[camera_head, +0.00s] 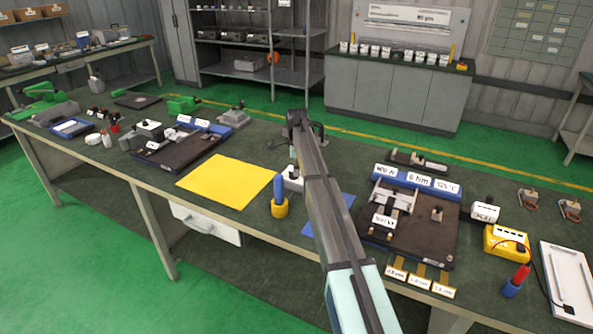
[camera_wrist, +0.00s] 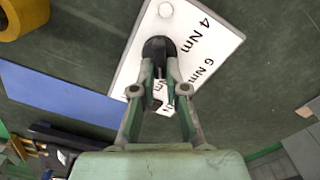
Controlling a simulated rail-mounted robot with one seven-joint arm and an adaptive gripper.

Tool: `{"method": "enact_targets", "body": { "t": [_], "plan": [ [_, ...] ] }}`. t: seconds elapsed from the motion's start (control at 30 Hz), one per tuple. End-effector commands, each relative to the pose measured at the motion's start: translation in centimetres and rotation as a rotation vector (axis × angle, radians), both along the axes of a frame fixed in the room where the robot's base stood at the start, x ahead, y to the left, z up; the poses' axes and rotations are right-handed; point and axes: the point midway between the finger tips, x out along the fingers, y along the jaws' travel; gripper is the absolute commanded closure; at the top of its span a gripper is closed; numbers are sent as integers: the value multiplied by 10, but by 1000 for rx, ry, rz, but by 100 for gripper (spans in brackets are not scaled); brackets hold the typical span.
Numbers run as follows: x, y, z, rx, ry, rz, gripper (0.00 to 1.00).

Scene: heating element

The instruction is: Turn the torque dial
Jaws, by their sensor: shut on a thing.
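The torque dial is a black round knob (camera_wrist: 158,47) on a white block (camera_wrist: 205,62) printed with "4 Nm", "6 Nm" and another Nm label partly hidden between my fingers. My gripper (camera_wrist: 160,74) is shut on the knob, with one finger on each side of it. A small round white feature (camera_wrist: 166,9) shows near the block's upper corner. In the head view the white block (camera_head: 291,183) stands on the bench, partly covered by my arm. My gripper (camera_head: 293,156) is above it, small and mostly hidden there, and the knob cannot be made out.
A yellow holder (camera_head: 279,208) with a blue-handled tool stands just in front of the block. A yellow mat (camera_head: 228,184) lies to the left and a blue mat (camera_head: 343,205) to the right. A dark fixture board (camera_head: 410,236) with blue labels, including "6 Nm", sits farther right.

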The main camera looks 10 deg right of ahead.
Motion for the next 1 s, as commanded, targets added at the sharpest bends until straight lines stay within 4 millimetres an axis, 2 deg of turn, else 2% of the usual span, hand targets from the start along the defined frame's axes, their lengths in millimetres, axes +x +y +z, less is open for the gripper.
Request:
{"method": "enact_targets", "body": {
  "t": [0.5, 0.53, 0.6, 1.0],
  "plan": [
    [0, 0, 0, 0, 0, -24, 100],
    [0, 0, 0, 0, 0, -24, 84],
    [0, 0, 0, 0, 0, -24, 62],
    [0, 0, 5, 0, 0, -22, 62]
  ]
}}
